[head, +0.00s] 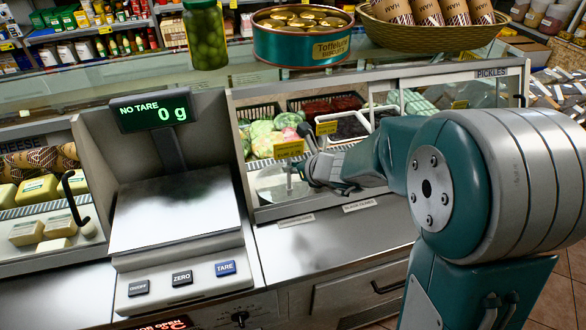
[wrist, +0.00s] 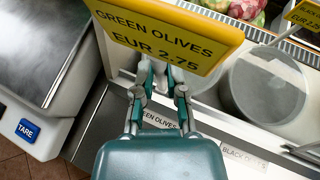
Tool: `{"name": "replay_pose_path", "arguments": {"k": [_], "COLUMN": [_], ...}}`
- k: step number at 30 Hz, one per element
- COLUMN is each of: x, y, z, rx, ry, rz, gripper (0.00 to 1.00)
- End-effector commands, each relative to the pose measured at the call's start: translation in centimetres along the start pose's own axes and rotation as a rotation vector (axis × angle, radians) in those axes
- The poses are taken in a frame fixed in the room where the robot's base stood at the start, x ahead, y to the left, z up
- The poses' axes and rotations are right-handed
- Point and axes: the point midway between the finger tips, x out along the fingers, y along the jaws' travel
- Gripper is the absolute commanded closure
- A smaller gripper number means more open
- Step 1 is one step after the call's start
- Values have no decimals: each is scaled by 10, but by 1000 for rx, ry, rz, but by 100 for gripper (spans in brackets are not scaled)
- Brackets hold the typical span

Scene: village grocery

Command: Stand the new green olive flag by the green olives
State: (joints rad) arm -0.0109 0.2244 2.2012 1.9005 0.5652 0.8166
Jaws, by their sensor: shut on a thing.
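My gripper (head: 308,160) is shut on a yellow-framed price flag (head: 288,149), held upright in front of the open pickles display case. In the wrist view the flag (wrist: 165,35) reads GREEN OLIVES, EUR 2.75, and its lower part is hidden between the fingers (wrist: 160,80). Below the fingers, a white GREEN OLIVES strip (wrist: 156,143) is on the case's front ledge; a BLACK OLIVES strip (wrist: 245,158) is to its right. Behind the flag are pale round tubs, one clearly visible (wrist: 268,88); their contents are not clear.
Another yellow flag (head: 327,128) stands deeper in the case. A scale (head: 175,215) reading 0 g stands left of the case. A jar of green olives (head: 205,38), a biscuit tin (head: 302,45) and a basket (head: 430,30) stand on the top shelf. The steel counter front (head: 345,240) is clear.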

Motion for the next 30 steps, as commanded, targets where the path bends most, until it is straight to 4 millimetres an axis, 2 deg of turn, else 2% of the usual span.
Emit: {"name": "replay_pose_path", "arguments": {"k": [30], "x": [61], "y": [-34], "z": [36], "rx": [-2], "ry": [-1], "rz": [1], "gripper": [100]}}
